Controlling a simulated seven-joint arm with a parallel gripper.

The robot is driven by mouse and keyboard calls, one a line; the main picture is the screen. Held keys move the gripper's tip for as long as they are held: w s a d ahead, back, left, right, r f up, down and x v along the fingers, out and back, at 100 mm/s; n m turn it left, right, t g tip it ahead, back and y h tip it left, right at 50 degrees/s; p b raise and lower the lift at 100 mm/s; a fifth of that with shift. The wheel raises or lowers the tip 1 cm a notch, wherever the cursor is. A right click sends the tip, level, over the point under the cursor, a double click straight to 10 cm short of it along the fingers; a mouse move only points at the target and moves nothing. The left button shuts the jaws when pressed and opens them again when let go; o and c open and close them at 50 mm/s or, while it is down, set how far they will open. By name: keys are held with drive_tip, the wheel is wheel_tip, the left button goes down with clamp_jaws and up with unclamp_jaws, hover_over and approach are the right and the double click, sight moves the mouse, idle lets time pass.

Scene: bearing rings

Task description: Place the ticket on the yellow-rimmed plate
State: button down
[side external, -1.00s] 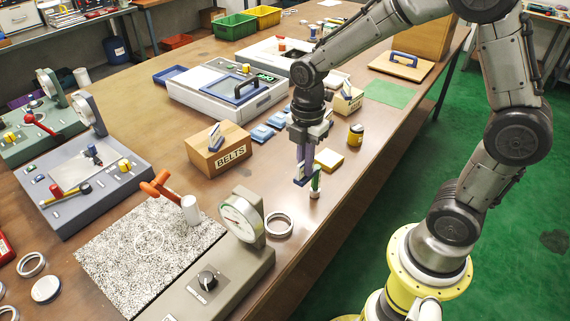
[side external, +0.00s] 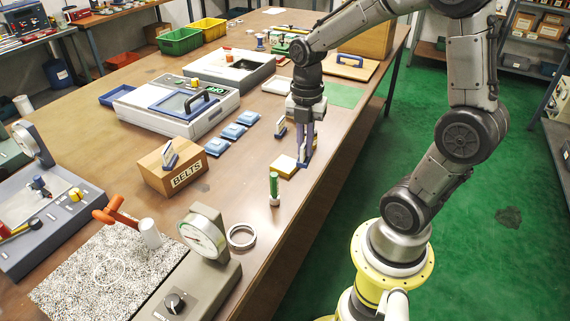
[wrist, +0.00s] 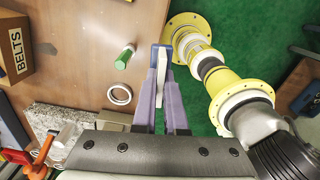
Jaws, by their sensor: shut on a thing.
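My gripper (side external: 304,148) is shut on a ticket, a thin white card with a blue foot. The ticket's blue foot (side external: 303,163) shows low between the fingers in the side view. In the wrist view the white card (wrist: 161,68) stands between the purple-grey fingertips (wrist: 161,84). A small square yellow plate (side external: 284,167) lies on the table just left of the fingertips. Its surface detail is too small to read. I cannot tell whether the ticket's foot touches the table or the plate's edge.
A green upright cylinder (side external: 274,188) and a metal ring (side external: 241,237) stand nearer the camera. The BELTS box (side external: 172,168) and several blue pads (side external: 219,146) lie left. The table edge is close on the right.

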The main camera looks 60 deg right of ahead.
drive_tip(key=s+d+m, duration=0.1)
drive_tip(key=d, duration=0.3)
hover_over(285, 164)
drive_tip(key=shift+m, duration=0.3)
drive_tip(key=f, duration=0.8)
drive_tip(key=shift+s+a+f, duration=0.2)
drive_tip(key=shift+s+f, duration=0.05)
drive_tip(key=shift+f, duration=0.15)
drive_tip(key=shift+w+d+f, duration=0.15)
drive_tip(key=shift+w+f, duration=0.15)
drive_tip(key=shift+f, duration=1.6)
drive_tip(key=shift+f, duration=0.15)
drive_tip(key=c, duration=1)
unclamp_jaws()
